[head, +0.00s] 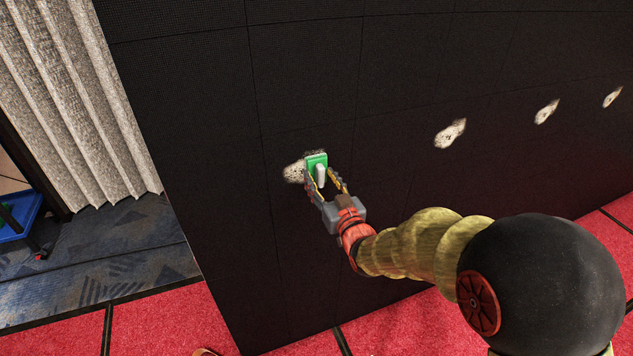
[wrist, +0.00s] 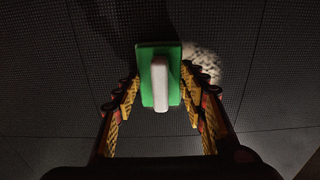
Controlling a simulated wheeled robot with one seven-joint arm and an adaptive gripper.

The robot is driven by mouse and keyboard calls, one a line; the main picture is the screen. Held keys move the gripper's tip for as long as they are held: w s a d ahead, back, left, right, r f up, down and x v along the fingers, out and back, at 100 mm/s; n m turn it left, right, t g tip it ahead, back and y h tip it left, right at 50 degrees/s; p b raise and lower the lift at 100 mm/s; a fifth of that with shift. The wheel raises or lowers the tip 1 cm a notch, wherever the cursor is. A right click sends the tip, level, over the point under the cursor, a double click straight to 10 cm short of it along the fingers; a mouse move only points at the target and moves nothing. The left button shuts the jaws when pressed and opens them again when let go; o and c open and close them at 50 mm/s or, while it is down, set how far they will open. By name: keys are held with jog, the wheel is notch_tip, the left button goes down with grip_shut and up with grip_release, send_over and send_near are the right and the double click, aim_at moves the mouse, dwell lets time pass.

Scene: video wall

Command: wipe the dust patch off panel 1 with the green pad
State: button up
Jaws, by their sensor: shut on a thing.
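My gripper (head: 321,181) is shut on the green pad (head: 317,159), with the pad's pale handle (head: 320,175) between the fingers. In the wrist view the green pad (wrist: 146,94) and its white handle (wrist: 160,82) are upright between my fingertips (wrist: 162,84). The pad is at the face of the black wall; I cannot tell whether it touches. A pale, speckled dust patch (head: 293,172) shows to the left of the pad in the head view and to its right in the wrist view (wrist: 205,62). The pad hides part of it. No panel number is readable.
Similar dust patches (head: 450,133), (head: 546,111) and (head: 612,97) lie farther right on the black wall (head: 190,120). A grey curtain (head: 85,90) hangs left of the wall. Red carpet (head: 165,325) lies along its foot. A blue tray-like thing (head: 20,215) stands at far left.

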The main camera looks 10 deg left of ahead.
jog(key=w+d, duration=0.1)
jog(key=d+b, duration=0.1)
jog(key=shift+w+d, duration=0.35)
jog(key=shift+d, duration=0.05)
jog(key=shift+s+a+b, duration=0.95)
jog(key=shift+s+a, duration=0.1)
jog(key=shift+a, duration=0.7)
jog(key=shift+s+a+b, duration=1)
jog(key=shift+s+a, duration=0.05)
jog(key=shift+a, duration=0.65)
jog(key=shift+s+a+b, duration=0.95)
jog(key=shift+s+a, duration=0.1)
jog(key=shift+a, duration=0.7)
jog(key=shift+d+r+p, duration=0.1)
jog(key=shift+r+p, duration=0.55)
jog(key=shift+r, duration=0.9)
jog(key=shift+w+d+f+b, duration=0.1)
jog(key=shift+w+d+b, duration=0.65)
jog(key=shift+d, duration=0.4)
jog(key=w+d, duration=0.1)
jog(key=d, duration=0.1)
jog(key=w+d+b, duration=0.1)
jog(key=w+d, duration=0.1)
jog(key=d, duration=0.1)
jog(key=w+d, duration=0.2)
jog(key=d, duration=0.1)
jog(key=shift+s+a, duration=0.1)
